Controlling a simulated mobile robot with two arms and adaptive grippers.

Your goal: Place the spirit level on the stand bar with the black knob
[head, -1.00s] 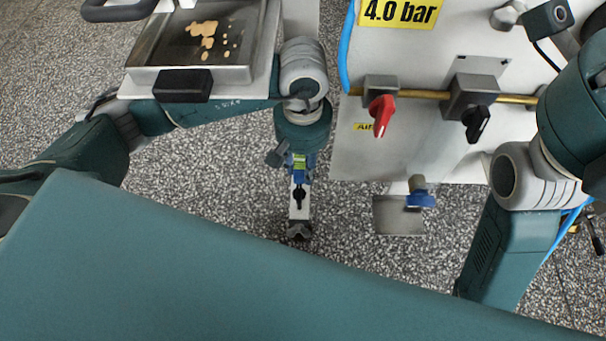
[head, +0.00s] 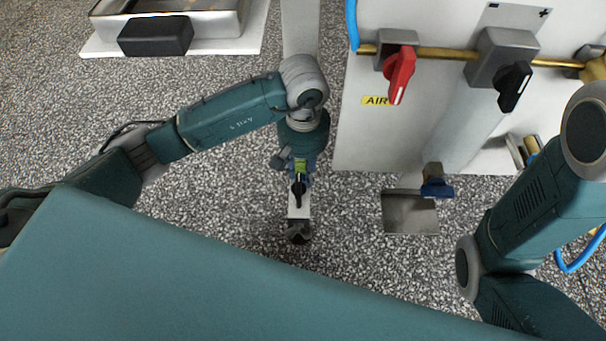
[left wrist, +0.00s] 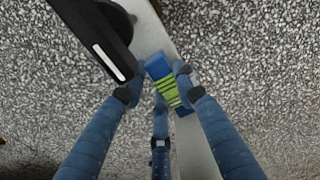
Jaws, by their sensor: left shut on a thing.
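The spirit level, a small blue block with yellow-green stripes, shows in the left wrist view (left wrist: 166,84) between the blue fingers of my left gripper (left wrist: 157,92). The gripper is shut on it. In the head view my left gripper (head: 301,168) is over the pale metal stand bar (head: 299,212), with the level partly hidden. The bar also runs behind the level in the left wrist view (left wrist: 193,145). The black knob (head: 298,188) sits on the bar just below the gripper and fills the upper left of the wrist view (left wrist: 98,35). I cannot tell whether the level touches the bar.
A white panel at right carries a brass pipe (head: 435,52), a red lever (head: 399,74) and a black lever (head: 514,86). A blue knob (head: 436,183) stands below it. A metal tray with a black handle (head: 155,36) is at upper left. Speckled floor lies around the bar.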

